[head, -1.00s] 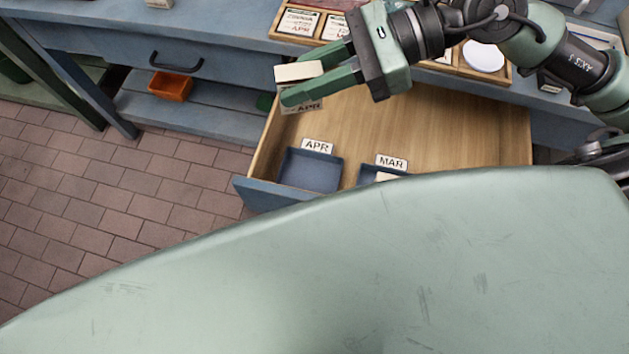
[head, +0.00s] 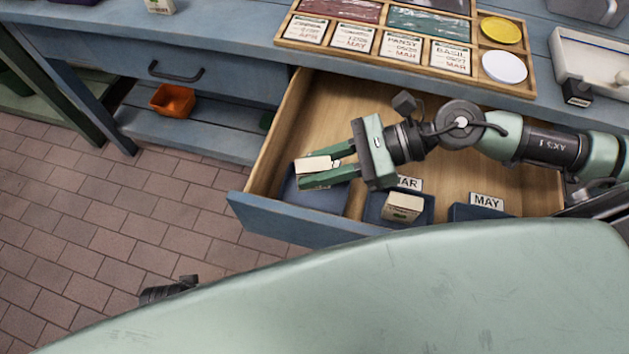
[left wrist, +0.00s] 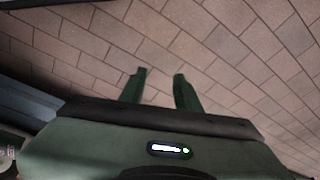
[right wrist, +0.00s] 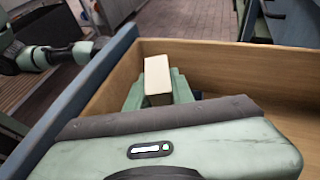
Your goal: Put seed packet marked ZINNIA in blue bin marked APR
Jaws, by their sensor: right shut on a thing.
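My right gripper (head: 322,172) is shut on a cream seed packet (head: 313,163), just above the blue bin (head: 332,203) at the left end of the open drawer. The gripper and packet cover much of this bin and its label. The packet's name cannot be read now. In the right wrist view, the packet (right wrist: 158,78) stands between the fingers, inside the drawer's wooden walls. My left gripper (left wrist: 159,88) is open and empty above the brick floor.
The MAR bin (head: 380,212) holds a cream packet (head: 403,207); the MAY bin (head: 470,212) is to its right. The drawer's front wall (head: 290,228) is close. A wooden seed tray (head: 480,62) sits on the blue bench. An orange bin (head: 173,100) rests on the lower shelf.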

